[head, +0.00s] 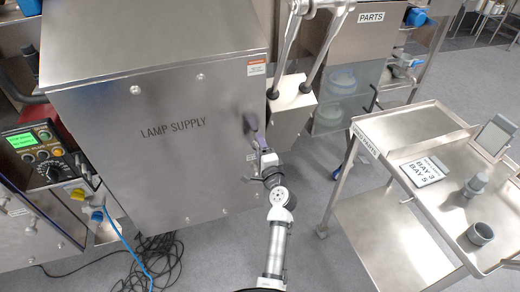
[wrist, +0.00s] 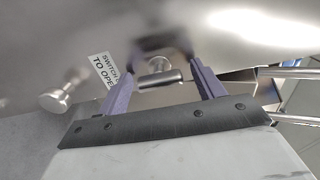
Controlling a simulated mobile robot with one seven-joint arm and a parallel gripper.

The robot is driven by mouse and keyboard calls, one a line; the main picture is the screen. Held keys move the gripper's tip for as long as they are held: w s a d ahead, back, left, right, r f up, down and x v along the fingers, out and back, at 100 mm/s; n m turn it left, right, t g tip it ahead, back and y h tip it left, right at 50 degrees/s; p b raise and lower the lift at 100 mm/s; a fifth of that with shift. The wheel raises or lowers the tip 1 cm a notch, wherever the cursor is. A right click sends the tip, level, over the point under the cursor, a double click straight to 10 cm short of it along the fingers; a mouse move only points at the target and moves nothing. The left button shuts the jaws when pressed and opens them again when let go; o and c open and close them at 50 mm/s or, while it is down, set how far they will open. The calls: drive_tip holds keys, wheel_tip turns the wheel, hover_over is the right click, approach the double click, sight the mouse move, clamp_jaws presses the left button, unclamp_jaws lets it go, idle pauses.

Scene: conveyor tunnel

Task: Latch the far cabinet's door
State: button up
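A steel cabinet marked LAMP SUPPLY (head: 172,165) fills the left and middle of the head view, its front panel flat and apparently closed. My gripper (head: 257,137) is at the right edge of this panel. In the wrist view my gripper (wrist: 165,72) is open, its two purple fingers apart. A small metal crossbar handle (wrist: 158,78) on a round stem lies between the fingers, and I see no clear contact. In the head view my gripper hides this handle. Which cabinet the task calls far, and whether its latch is engaged, I cannot tell.
A round metal knob (wrist: 58,98) and a partly hidden label (wrist: 109,77) are left of the handle. A PARTS cabinet (head: 362,45) stands behind. A steel cart (head: 420,150) is right. Cables (head: 160,260) lie on the floor at lower left.

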drive_tip(key=b+v, duration=0.3)
drive_tip(key=v, duration=1)
drive_tip(key=shift+s, duration=0.35)
drive_tip(key=shift+d, duration=0.1)
